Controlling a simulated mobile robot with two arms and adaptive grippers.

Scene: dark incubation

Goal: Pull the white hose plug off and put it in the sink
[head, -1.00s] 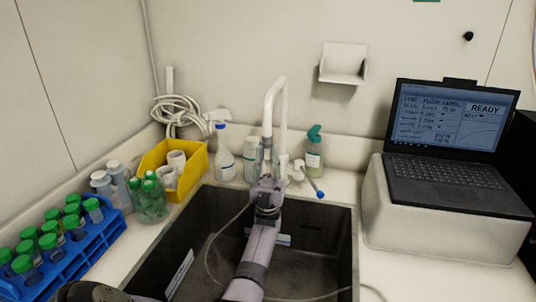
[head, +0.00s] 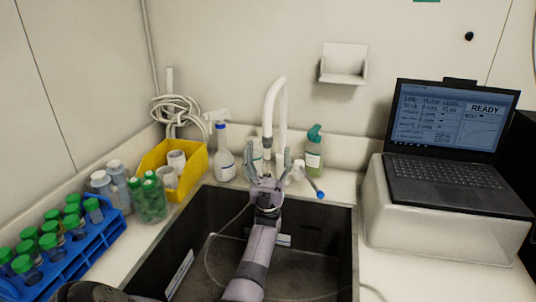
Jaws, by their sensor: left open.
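The white faucet (head: 273,108) rises behind the dark sink (head: 335,235) and curves over at the top. My left gripper (head: 268,160) is over the back of the sink, in front of the faucet, with its fingers spread apart. The faucet's lower end comes down between or just behind the fingers; I cannot tell which. I cannot make out the white hose plug apart from the faucet and gripper. A thin pale hose (head: 208,262) loops down into the sink from near the gripper. My right gripper is not in view.
A blue rack (head: 75,262) of green-capped tubes, bottles and a yellow bin (head: 194,172) stand left of the sink. A spray bottle (head: 224,158) and a green-topped bottle (head: 314,157) stand behind it. A laptop (head: 450,180) sits on a white block at right.

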